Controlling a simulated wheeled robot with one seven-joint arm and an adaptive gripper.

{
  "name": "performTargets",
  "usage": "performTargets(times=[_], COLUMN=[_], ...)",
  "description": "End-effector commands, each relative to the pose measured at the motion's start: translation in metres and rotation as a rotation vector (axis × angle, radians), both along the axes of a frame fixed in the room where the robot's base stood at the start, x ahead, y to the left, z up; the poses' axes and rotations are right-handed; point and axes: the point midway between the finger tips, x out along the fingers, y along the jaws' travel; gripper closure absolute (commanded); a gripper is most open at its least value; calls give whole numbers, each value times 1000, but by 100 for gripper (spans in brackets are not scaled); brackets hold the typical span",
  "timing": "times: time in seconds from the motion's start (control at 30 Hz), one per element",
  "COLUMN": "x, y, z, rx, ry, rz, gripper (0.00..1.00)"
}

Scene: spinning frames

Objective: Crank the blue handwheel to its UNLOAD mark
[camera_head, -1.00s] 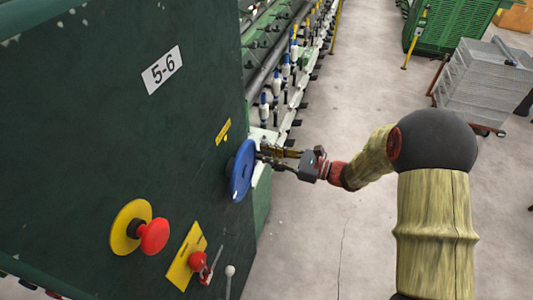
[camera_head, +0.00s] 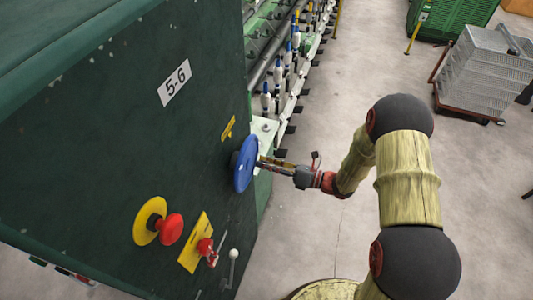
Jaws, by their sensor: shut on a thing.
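The blue handwheel (camera_head: 245,164) stands out from the green machine panel (camera_head: 120,130), seen nearly edge-on. A small white mark shows on its face. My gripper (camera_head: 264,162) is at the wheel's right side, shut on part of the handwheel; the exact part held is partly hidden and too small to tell. My arm reaches in from the lower right. A small yellow label (camera_head: 228,128) is on the panel above the wheel, its writing unreadable. I cannot make out the UNLOAD mark.
A red mushroom button (camera_head: 171,228) on a yellow disc, a red switch (camera_head: 206,247) on a yellow plate and a lever (camera_head: 233,255) sit below the wheel. Spindles (camera_head: 278,70) line the machine behind. Grey crates (camera_head: 485,70) stand far right; the floor between is clear.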

Motion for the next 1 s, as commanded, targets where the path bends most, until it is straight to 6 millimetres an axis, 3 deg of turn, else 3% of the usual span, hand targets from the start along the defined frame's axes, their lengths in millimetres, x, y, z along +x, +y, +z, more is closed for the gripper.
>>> performTargets(times=[0.5, 1.0], x=[-35, -55], y=[12, 19], z=[-20, -25], rx=[157, 238], ry=[446, 671], rz=[-1, -2], gripper=[100, 100])
